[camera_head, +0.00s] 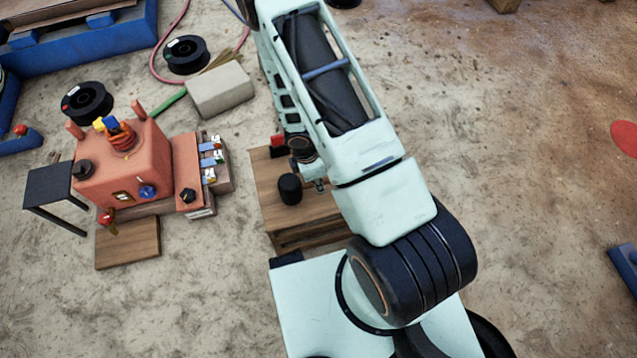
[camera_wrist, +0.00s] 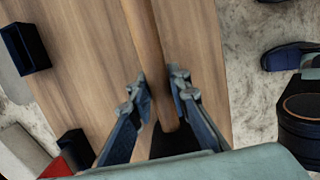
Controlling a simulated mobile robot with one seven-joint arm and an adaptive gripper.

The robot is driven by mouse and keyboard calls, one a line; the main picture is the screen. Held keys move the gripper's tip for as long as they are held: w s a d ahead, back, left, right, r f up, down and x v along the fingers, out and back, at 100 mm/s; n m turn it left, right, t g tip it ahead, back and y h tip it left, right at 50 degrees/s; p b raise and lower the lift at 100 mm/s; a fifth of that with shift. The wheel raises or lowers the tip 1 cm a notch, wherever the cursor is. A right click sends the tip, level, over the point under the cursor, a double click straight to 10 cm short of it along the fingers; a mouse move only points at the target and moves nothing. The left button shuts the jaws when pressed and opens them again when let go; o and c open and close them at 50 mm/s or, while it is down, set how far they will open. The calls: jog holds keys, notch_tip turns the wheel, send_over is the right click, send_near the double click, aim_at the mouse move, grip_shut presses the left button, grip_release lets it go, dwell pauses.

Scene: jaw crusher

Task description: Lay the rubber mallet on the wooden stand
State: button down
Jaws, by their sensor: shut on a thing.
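The wooden stand (camera_head: 325,213) is a low brown table left of my arm in the head view. Its plank top (camera_wrist: 85,75) fills much of the wrist view. My gripper (camera_wrist: 162,98) is over this top, its two fingers closed around the mallet's wooden handle (camera_wrist: 147,35). The handle runs from between the fingers out of the top of the wrist view. A black cylinder (camera_head: 290,188), which looks like the mallet head, shows over the stand in the head view. My arm hides most of the gripper there. I cannot tell whether the mallet touches the stand.
A red-and-black object (camera_head: 278,144) is at the stand's far edge. A grey block (camera_head: 220,90) lies beyond it. An orange-red machine (camera_head: 125,170) with switches stands to the left, with black spools (camera_head: 87,102) behind. Open floor separates machine and stand.

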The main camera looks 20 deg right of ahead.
jog(key=c, duration=1.8)
grip_release()
jog(key=r+p, duration=0.1)
jog(key=r, duration=0.3)
jog(key=a+r+p, duration=0.1)
jog(key=r+p, duration=0.1)
jog(key=r, duration=0.2)
jog(key=a+r+p, duration=0.1)
jog(key=r, duration=0.3)
jog(key=shift+p, duration=0.35)
jog(key=shift+w, duration=0.1)
